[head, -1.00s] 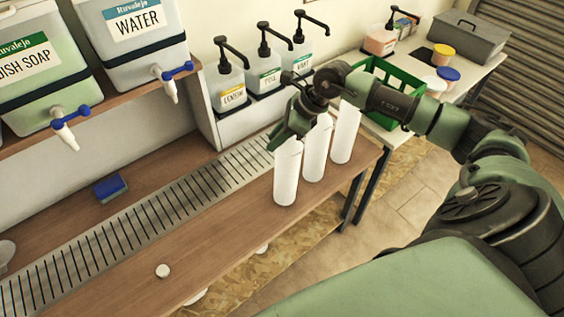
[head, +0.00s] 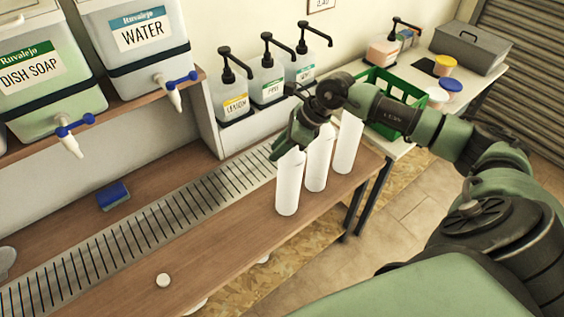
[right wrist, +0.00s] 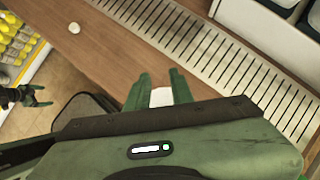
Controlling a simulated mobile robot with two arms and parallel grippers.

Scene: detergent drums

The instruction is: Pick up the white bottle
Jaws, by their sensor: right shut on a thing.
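Three plain white bottles stand upright in a row on the wooden counter in the head view. My right gripper (head: 290,145) is at the top of the nearest white bottle (head: 289,186), shut on it. That bottle's base appears to rest on the counter. The middle bottle (head: 318,162) and the far bottle (head: 347,145) stand just behind it, partly hidden by my arm. In the right wrist view, a small white part of the held bottle (right wrist: 161,97) shows between the green fingers. My left gripper (right wrist: 38,95) shows at the left edge there, apart from the bottles, its fingers spread and empty.
A slatted metal drain (head: 150,225) runs along the counter. Pump bottles (head: 268,88) stand behind. A green crate (head: 405,118) is on the side table. The counter's left front is mostly clear.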

